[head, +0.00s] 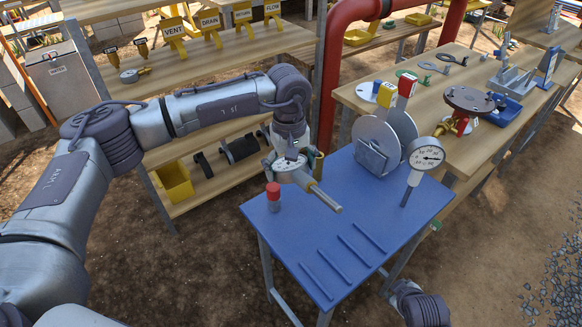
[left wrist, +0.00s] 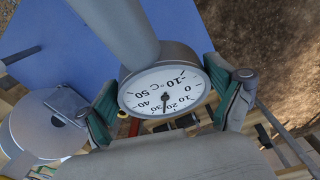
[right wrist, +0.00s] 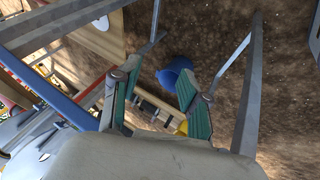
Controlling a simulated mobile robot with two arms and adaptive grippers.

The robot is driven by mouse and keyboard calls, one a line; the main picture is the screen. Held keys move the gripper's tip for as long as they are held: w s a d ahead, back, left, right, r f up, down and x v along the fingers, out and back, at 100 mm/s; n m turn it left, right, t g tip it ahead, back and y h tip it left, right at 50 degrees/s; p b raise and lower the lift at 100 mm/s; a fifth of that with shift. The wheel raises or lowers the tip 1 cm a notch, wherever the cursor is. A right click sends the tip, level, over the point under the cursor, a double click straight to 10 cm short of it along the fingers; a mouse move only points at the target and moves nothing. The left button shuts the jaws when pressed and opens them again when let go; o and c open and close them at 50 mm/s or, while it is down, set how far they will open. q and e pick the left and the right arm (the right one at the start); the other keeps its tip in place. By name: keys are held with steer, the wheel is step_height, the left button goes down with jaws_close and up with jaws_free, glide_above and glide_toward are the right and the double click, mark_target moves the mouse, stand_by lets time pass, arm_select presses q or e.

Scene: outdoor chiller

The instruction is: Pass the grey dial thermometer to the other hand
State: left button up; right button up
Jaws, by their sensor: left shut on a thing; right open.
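The grey dial thermometer (head: 291,168) is in my left gripper (head: 299,164), above the blue table. In the left wrist view its white °C dial (left wrist: 163,92) sits between the two green-padded fingers (left wrist: 165,103), both against its grey rim. Its thick grey stem runs toward the top left of that view. My right gripper (right wrist: 162,92) is open and empty in the right wrist view, with bare ground and a blue object (right wrist: 176,72) beyond its fingers. In the head view only part of my right arm shows at the bottom, below the table's front right edge.
The blue table (head: 345,225) carries a red-capped cylinder (head: 274,198), raised strips, a round grey plate stand (head: 376,147) and a second dial gauge (head: 426,156) at the right. A red pipe (head: 331,80) stands behind. A wooden bench (head: 480,135) with fittings borders the right.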

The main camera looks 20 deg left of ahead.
steer(key=s+d+f+m+g, duration=0.35)
steer(key=s+f, duration=1.05)
steer(key=f, duration=0.5)
steer(key=s+d+f+m, duration=0.1)
steer(key=s+f, duration=0.2)
steer(key=s, duration=0.5)
steer(key=s+d+f+m+g, duration=0.1)
steer(key=s+f, duration=0.3)
steer(key=s, duration=0.4)
steer(key=s+d+f+m+g, duration=0.1)
steer(key=s+f, duration=0.3)
steer(key=s, duration=0.5)
steer(key=shift+d+m+h, duration=0.15)
steer(key=shift+m+h, duration=0.15)
steer(key=shift+m, duration=0.45)
